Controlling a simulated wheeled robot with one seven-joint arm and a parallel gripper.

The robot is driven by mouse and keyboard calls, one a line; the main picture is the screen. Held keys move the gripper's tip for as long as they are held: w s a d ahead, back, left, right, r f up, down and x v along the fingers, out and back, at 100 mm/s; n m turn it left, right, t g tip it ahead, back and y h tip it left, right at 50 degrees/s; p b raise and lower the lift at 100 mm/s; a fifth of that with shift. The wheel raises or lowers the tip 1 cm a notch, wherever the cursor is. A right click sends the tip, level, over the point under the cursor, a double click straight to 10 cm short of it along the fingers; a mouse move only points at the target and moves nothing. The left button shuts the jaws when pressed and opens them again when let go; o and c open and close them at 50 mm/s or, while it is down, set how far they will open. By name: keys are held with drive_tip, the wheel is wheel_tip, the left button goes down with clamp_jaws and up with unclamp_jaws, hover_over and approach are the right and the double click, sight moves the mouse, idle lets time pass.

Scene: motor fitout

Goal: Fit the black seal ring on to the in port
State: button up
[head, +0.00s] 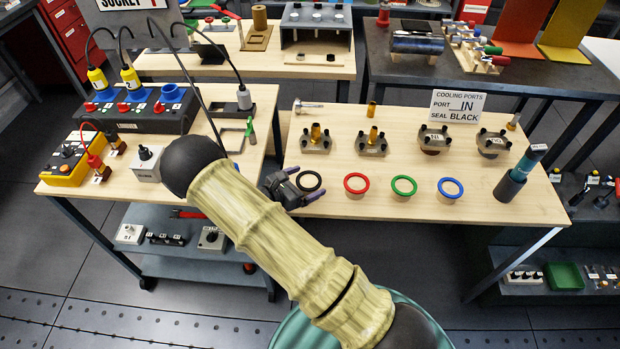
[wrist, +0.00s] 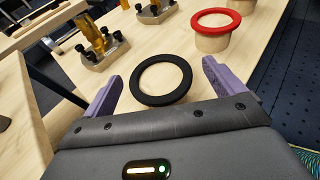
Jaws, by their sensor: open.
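The black seal ring (head: 310,190) sits at the left end of a row of rings near the table's front edge. In the wrist view, the black ring (wrist: 163,99) lies between the two purple fingers of my gripper (wrist: 162,72), with a gap on each side. My gripper (head: 290,188) is open and empty, at the left of the ring. The in port (head: 435,139), a grey block marked IN, stands further back on the same table. A sign (head: 458,106) behind it reads port IN, seal BLACK. Whether the ring rests on a stand is hidden.
Red (head: 356,191), green (head: 403,193) and blue (head: 450,195) rings sit on round stands to the right. A second marked port (head: 492,143) stands beside the in port. Two brass-fitted blocks (head: 316,141) are behind the rings.

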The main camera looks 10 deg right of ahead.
drive_tip(key=shift+w+f, duration=0.1)
drive_tip(key=shift+w, duration=0.05)
drive_tip(key=shift+c, duration=0.4)
drive_tip(key=c, duration=1)
drive_tip(key=shift+o, duration=0.2)
wheel_tip(320, 180, up, 10)
drive_tip(key=shift+b, duration=0.45)
